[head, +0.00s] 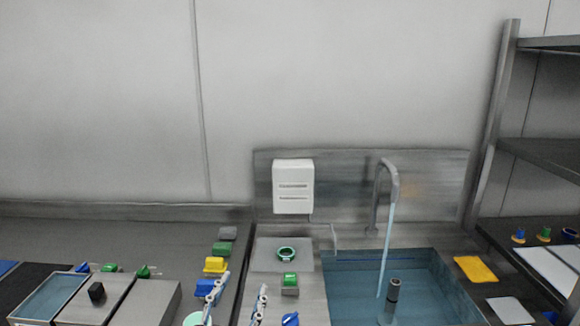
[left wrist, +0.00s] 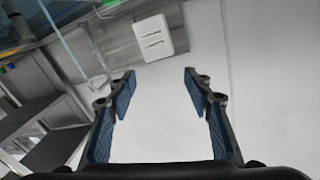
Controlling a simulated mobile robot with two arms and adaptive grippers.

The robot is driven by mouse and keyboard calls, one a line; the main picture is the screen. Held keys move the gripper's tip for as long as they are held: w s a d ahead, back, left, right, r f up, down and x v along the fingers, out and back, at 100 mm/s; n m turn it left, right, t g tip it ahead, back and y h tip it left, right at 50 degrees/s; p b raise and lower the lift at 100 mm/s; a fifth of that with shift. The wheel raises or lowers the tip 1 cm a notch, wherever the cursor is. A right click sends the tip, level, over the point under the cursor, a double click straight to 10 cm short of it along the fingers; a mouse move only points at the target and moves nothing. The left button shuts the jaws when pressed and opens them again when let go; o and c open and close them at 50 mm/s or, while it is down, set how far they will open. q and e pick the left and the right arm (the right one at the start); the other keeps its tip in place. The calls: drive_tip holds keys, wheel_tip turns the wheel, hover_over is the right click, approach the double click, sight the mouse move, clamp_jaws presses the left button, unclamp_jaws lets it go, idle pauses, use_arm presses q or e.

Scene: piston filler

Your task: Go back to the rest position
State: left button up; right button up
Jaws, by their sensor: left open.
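My left gripper (head: 245,281) shows at the bottom of the head view, left of the sink. Its two fingers point up and stand apart, with nothing seen between them. In the left wrist view the same gripper (left wrist: 159,72) is open and empty, with the pale wall and the white dispenser (left wrist: 153,37) beyond its fingertips. My right gripper is in neither view.
A sink (head: 345,285) with water and a tap (head: 384,195) lies to the right. Metal shelves (head: 540,150) stand at the far right. Metal bins (head: 95,300) and several small coloured pieces, one yellow (head: 215,265), stand on the left counter (head: 150,240).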

use_arm(q)
drive_tip(key=s+a+f+n+g+y, duration=0.1)
drive_tip(key=s+a+f+g, duration=0.15)
drive_tip(key=f, duration=0.35)
drive_tip(key=s+a+f+n+g+y, duration=0.1)
drive_tip(key=s+a+f+g, duration=0.15)
drive_tip(key=f, duration=0.35)
drive_tip(key=s+a+f+g, duration=0.2)
drive_tip(key=s+f+g, duration=0.1)
drive_tip(key=s+f, duration=0.4)
drive_tip(key=s+a+f+n+g, duration=0.1)
drive_tip(key=s+a+f+g, duration=0.15)
drive_tip(key=s+f, duration=0.45)
drive_tip(key=s+a+f+g, duration=0.1)
drive_tip(key=s+f+g, duration=0.25)
drive_tip(key=s, duration=0.65)
wheel_tip(320, 180, down, 26)
drive_tip(key=s+f+g, duration=0.1)
drive_tip(key=s+g, duration=0.1)
drive_tip(key=s, duration=0.1)
drive_tip(key=s+a+f+g, duration=0.1)
drive_tip(key=s+a+f, duration=0.2)
drive_tip(key=s+f, duration=1.1)
drive_tip(key=shift+s+a+y, duration=0.2)
drive_tip(key=shift+s+y, duration=0.2)
drive_tip(key=shift+s, duration=0.6)
